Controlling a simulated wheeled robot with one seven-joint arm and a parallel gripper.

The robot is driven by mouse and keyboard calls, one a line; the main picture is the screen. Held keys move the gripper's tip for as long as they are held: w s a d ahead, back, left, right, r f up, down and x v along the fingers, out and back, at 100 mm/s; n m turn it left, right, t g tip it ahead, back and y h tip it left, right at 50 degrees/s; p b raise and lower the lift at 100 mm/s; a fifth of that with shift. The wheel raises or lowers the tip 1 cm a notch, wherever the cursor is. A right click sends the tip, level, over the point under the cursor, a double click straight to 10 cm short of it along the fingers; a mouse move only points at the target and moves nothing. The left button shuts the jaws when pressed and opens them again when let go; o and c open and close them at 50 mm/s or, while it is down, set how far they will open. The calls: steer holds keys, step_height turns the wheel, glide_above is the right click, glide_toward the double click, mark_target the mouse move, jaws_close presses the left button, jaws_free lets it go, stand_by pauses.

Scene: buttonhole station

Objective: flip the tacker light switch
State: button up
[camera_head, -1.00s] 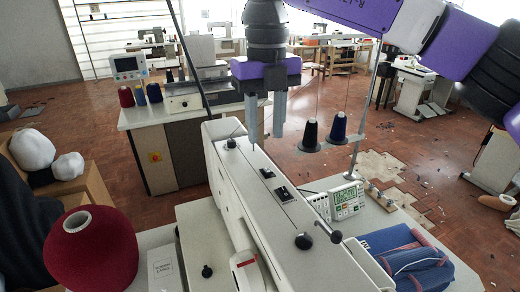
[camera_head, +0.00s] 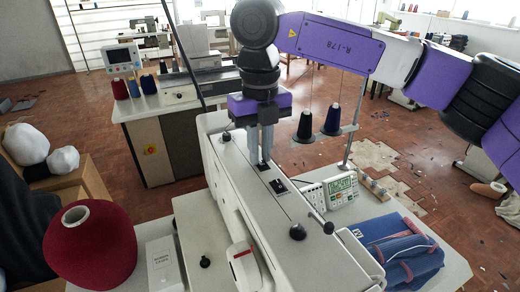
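The white tacker machine (camera_head: 262,218) stands in the middle, its long top running from far left to near right. Two small black switches sit on that top. The nearer switch (camera_head: 278,187) is in plain view; the farther switch (camera_head: 262,168) is partly covered by my fingertips. I cannot read which one is for the light, nor which way each is tipped. My gripper (camera_head: 261,161) points straight down with its fingers together, nothing seen between them. Its tips are at or just above the farther switch; I cannot tell whether they touch.
Dark thread cones (camera_head: 332,119) stand behind the machine's top. A control box with a green display (camera_head: 342,190) and folded blue denim (camera_head: 400,250) lie to its right. A red cone (camera_head: 90,250) and a white box (camera_head: 164,266) are at left. Black knobs (camera_head: 297,232) rise from the top.

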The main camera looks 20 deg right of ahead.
jaws_close()
steer(key=shift+f+b, duration=0.1)
steer(key=shift+b, duration=0.3)
steer(key=shift+f+t+b, duration=0.1)
steer(key=shift+t+b, duration=0.2)
steer(key=shift+b, duration=0.25)
steer(key=t+b, duration=0.1)
steer(key=b, duration=0.2)
steer(key=shift+s+b, duration=0.2)
steer(key=shift+b, duration=0.1)
steer(key=t+b, duration=0.2)
steer(key=b, duration=0.2)
steer(key=shift+s, duration=0.2)
steer(key=shift+r+t+b, duration=0.25)
steer(key=shift+t+b, duration=0.05)
steer(key=shift+b, duration=0.45)
steer(key=shift+r, duration=0.15)
